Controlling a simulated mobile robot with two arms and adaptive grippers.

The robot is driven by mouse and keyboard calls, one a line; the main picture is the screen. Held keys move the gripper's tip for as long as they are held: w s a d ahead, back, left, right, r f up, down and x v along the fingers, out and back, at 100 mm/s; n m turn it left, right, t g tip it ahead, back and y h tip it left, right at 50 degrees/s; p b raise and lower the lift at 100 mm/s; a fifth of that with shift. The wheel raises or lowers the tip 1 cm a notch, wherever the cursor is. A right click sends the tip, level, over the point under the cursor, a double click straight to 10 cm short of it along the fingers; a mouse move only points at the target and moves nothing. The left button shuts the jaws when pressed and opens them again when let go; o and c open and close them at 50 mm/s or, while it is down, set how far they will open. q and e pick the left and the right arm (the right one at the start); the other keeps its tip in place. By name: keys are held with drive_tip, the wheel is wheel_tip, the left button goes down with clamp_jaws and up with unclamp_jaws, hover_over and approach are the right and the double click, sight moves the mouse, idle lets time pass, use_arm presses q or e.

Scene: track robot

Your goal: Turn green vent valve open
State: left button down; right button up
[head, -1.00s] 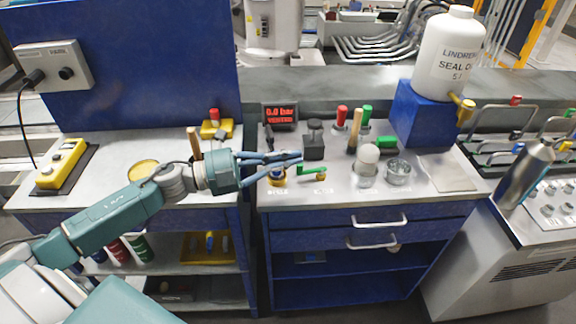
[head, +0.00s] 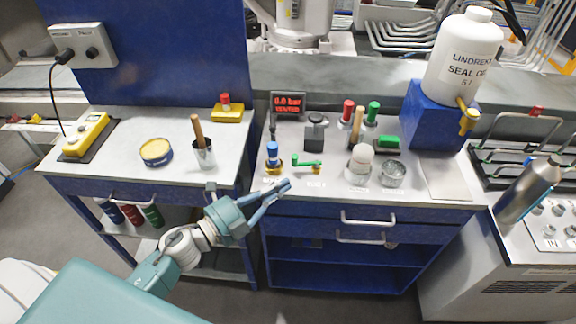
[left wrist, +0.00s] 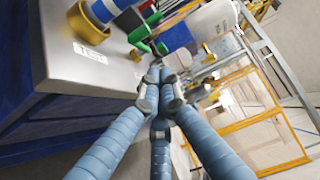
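The green vent valve (head: 308,163) sits near the front edge of the right-hand bench top. Its green lever lies sideways, pointing left from a brass body. In the left wrist view a green lever (left wrist: 140,33) shows past the fingers. My left gripper (head: 284,186) is in front of and below the valve, left of it, at the bench's front edge. It is apart from the valve. Its blue fingers meet at the tips in the left wrist view (left wrist: 160,84), with nothing seen between them. My right gripper is not in view.
A blue-handled valve (head: 273,155) stands upright just left of the green one. A red display (head: 288,105) reads 0.0 bar, vented. A white-knobbed item (head: 360,163) and a metal cup (head: 392,173) stand to the right. Drawer handles (head: 368,219) jut out below.

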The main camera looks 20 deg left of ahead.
sight(293, 161)
use_arm(q)
drive_tip(key=w+p, duration=0.1)
drive_tip(key=w, duration=0.4)
drive_tip(key=shift+w+d, duration=0.15)
drive_tip(key=shift+w, duration=0.3)
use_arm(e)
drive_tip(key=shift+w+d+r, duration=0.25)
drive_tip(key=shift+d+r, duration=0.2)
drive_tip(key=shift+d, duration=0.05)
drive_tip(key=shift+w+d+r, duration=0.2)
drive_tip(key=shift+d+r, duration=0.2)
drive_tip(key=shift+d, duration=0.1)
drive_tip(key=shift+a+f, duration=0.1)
use_arm(q)
drive_tip(key=shift+w+a+f+m+g+h+b, duration=0.2)
drive_tip(key=shift+w+a+m+g+h+b, duration=0.15)
drive_tip(key=shift+w+m+h+b, duration=0.3)
drive_tip(key=shift+w+a+b, duration=0.15)
drive_tip(key=shift+a+b, duration=0.1)
drive_tip(key=shift+b, duration=0.05)
drive_tip(key=shift+w+a+r, duration=0.1)
drive_tip(key=shift+w+a, duration=0.15)
drive_tip(key=shift+a, duration=0.05)
drive_tip(key=shift+d+r, duration=0.1)
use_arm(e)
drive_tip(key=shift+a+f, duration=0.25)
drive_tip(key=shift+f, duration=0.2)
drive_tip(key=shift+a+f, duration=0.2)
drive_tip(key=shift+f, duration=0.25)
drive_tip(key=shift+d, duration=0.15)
